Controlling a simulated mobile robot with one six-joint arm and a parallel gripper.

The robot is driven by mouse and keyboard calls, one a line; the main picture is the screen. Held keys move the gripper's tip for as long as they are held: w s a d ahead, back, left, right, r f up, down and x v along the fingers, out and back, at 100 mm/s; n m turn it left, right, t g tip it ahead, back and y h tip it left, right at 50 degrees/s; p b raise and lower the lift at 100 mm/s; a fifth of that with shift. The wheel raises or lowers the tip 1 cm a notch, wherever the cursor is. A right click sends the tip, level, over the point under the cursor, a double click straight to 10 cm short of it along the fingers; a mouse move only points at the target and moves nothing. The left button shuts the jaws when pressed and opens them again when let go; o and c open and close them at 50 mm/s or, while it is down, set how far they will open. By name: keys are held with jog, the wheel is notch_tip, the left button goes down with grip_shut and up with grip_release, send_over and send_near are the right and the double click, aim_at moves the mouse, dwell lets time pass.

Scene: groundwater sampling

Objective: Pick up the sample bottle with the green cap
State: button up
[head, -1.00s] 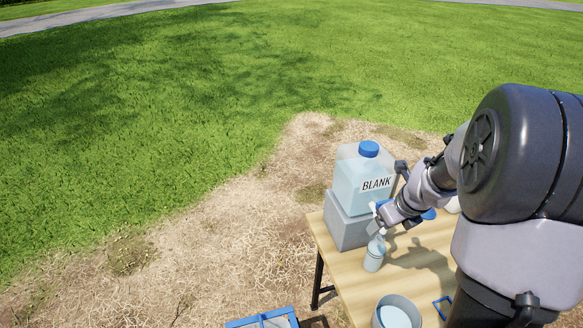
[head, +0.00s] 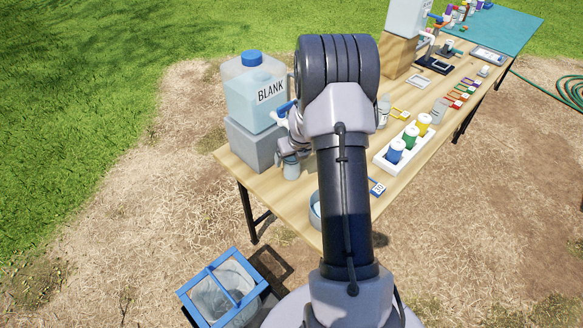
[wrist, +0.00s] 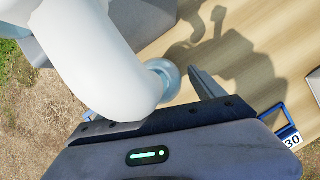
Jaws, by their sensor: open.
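A small white-and-green bottle (head: 411,137) stands in the middle of a white tray (head: 383,166) on the table in the head view. A blue one (head: 395,152) and a yellow one (head: 424,124) stand on either side of it. My gripper (head: 292,148) is open, left of the tray, beside the tap of the BLANK jug (head: 256,98); my arm partly hides it. A pale see-through bottle (head: 291,168) stands below it. In the wrist view one finger (wrist: 207,84) shows, and a large pale rounded shape covers the left; I cannot tell what it is.
The BLANK jug stands on a grey block (head: 250,145). A round container (head: 315,210) and a blue frame marked 30 (head: 377,187) lie near my arm. A blue-framed bin (head: 222,290) stands on the ground. Small items crowd the table's far end.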

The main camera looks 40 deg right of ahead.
jog(key=shift+x, duration=1.1)
jog(key=shift+r, duration=0.1)
jog(key=shift+c, duration=1.3)
grip_shut()
